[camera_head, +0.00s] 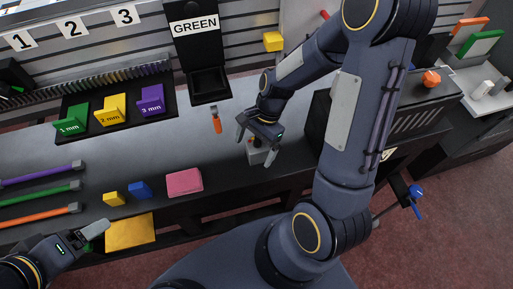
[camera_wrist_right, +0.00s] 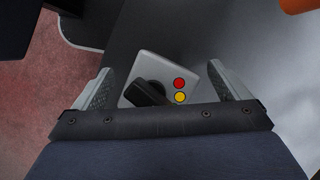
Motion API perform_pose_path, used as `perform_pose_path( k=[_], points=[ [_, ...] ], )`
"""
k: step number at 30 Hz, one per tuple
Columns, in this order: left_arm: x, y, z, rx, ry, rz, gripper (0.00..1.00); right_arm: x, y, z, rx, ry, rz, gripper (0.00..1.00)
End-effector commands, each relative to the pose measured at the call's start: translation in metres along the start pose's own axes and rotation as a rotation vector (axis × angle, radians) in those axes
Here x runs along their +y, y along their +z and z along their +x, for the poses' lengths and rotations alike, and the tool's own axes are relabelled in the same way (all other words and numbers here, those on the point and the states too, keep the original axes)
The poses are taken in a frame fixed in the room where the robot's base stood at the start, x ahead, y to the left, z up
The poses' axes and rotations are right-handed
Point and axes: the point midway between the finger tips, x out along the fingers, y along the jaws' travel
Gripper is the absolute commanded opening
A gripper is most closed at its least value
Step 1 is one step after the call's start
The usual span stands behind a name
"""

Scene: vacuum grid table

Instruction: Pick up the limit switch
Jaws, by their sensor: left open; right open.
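The limit switch (camera_wrist_right: 150,65) is a grey box with a black lever and a red and a yellow button, lying on the grey table near its front edge. In the head view the limit switch (camera_head: 254,157) is partly hidden under my right gripper (camera_head: 256,146). In the right wrist view my right gripper (camera_wrist_right: 163,88) is open, with one finger on either side of the switch. I cannot tell whether the fingers touch it. My left gripper (camera_head: 98,231) is open and empty at the lower left, by the table's front edge.
A pink block (camera_head: 184,182), a blue block (camera_head: 139,189) and a yellow block (camera_head: 114,199) lie left of the switch. An orange-handled tool (camera_head: 216,124) lies behind it. A black bin labelled GREEN (camera_head: 208,84) stands at the back. A dark machine (camera_head: 318,122) is to the right.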

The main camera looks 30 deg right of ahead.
Motion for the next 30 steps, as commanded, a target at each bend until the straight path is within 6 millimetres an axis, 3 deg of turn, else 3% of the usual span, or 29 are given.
perform_pose_path(
  k=[7, 21, 30],
  points=[
    [0.0000, -0.0001, 0.0000, 0.000, 0.000, 0.000, 0.80, -0.0002, 0.0002, 0.0013, 0.000, -0.001, -0.001, 0.94],
    [0.0000, -0.0001, 0.0000, 0.000, 0.000, 0.000, 0.80, -0.0002, 0.0001, 0.0011, 0.000, -0.001, -0.001, 0.32],
    [0.0000, -0.0001, 0.0000, 0.000, 0.000, 0.000, 0.80, -0.0002, 0.0001, 0.0011, 0.000, -0.001, -0.001, 0.31]
  ],
)
